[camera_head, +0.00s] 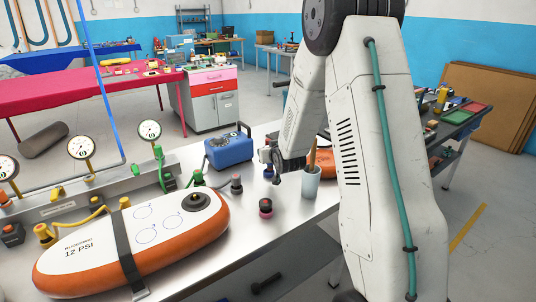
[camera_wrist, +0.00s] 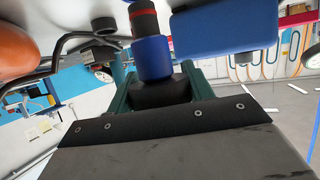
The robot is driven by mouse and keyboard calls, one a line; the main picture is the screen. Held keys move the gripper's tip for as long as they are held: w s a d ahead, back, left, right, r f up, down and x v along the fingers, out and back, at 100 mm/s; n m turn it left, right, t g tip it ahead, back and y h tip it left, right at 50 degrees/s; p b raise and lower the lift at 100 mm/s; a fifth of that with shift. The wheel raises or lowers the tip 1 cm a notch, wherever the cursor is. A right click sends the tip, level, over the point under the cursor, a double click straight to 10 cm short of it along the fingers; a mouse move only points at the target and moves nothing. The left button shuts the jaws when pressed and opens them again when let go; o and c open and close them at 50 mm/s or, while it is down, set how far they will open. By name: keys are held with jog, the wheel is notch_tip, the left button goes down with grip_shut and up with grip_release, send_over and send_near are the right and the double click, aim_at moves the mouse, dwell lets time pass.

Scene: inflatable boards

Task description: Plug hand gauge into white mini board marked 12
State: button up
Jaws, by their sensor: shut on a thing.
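The white mini board (camera_head: 100,240) marked 12 PSI lies at the front left of the metal table, with orange sides and a dark strap across it. Its round black valve (camera_head: 196,201) faces up near the right end. My gripper (camera_head: 272,160) is right of and behind that valve, partly hidden by my arm. In the wrist view my gripper (camera_wrist: 158,82) is shut on a blue cylinder with a dark, red-ringed end, seemingly the hand gauge (camera_wrist: 153,58). Its dial is not visible. The held thing is apart from the board.
A blue pump box (camera_head: 229,150) stands behind my gripper. A pale cup (camera_head: 311,184) is close on the right. Gauges on a rail (camera_head: 82,148) line the left back.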

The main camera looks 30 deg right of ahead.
jog(key=s+a+r, duration=0.1)
jog(key=s+a, duration=0.2)
jog(key=s, duration=0.3)
jog(key=s+a+r, duration=0.1)
jog(key=s+a, duration=0.2)
jog(key=s, duration=0.3)
jog(key=w+a+r+n+g+y, duration=0.1)
jog(key=a+r+n+y, duration=0.3)
jog(key=a, duration=0.4)
jog(key=w+a+r+n+g+y, duration=0.1)
jog(key=a+r+n+y, duration=0.2)
jog(key=a, duration=0.6)
jog(key=w+a+r+n+g+y, duration=0.1)
jog(key=a+r+n+y, duration=0.3)
jog(key=a, duration=0.5)
jog(key=shift+w+r+n+y, duration=0.15)
jog(key=shift+r+n+y, duration=0.25)
jog(key=shift+y, duration=0.6)
jog(key=shift+d+f, duration=0.1)
jog(key=shift+f, duration=0.1)
jog(key=shift+f, duration=2.85)
jog(key=shift+f, duration=1.3)
jog(key=o, duration=1.1)
